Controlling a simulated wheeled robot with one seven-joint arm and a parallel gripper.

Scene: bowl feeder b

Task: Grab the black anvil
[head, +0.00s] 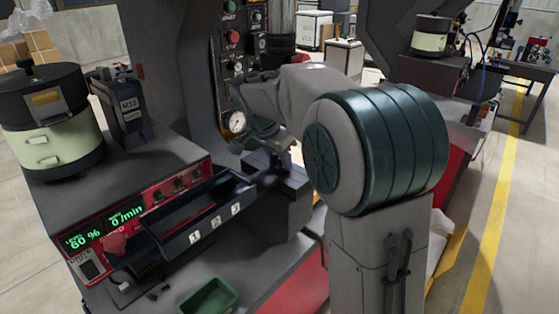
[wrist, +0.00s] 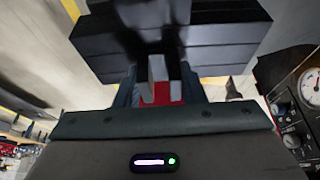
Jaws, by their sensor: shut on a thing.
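The black anvil (wrist: 220,42) fills the top of the wrist view as a large dark block with stepped, layered faces. My gripper (wrist: 160,85) is shut on it, with one finger at each side of its narrow middle part.
A dark tray with numbered bins (head: 196,237) and a red control box (head: 130,222) stand left of the arm. A green bin (head: 208,298) sits lower down. A lidded feeder pot (head: 55,135) is at far left. A gauge (head: 236,122) is close to the arm.

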